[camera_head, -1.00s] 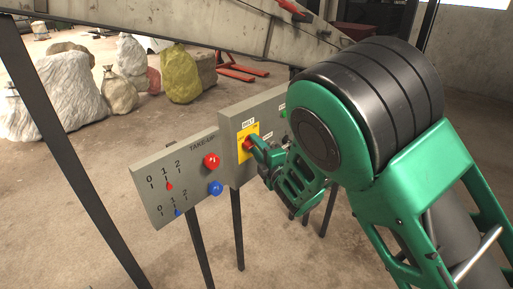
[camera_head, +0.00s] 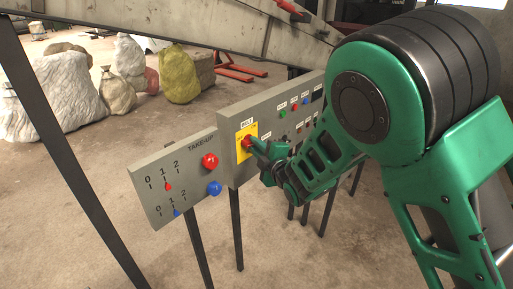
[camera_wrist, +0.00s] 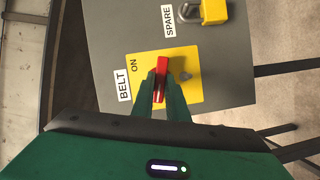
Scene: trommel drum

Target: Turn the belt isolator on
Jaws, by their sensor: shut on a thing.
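The belt isolator is a red rotary handle (camera_wrist: 161,76) on a yellow plate (camera_wrist: 196,88), next to a "BELT" label (camera_wrist: 124,84) and the word "ON". In the head view the yellow plate (camera_head: 240,138) sits at the left end of a grey panel. My gripper (camera_wrist: 160,88) is shut on the red handle, one green finger on each side of it. In the head view my gripper (camera_head: 252,146) reaches the handle from the right and hides part of it.
A yellow padlock (camera_wrist: 214,11) is by a "SPARE" label on the same panel. A grey TAKE-UP panel (camera_head: 179,176) with red and blue controls stands close at left. Dark posts (camera_head: 236,225) carry the panels. Sacks (camera_head: 179,75) lie on the floor behind.

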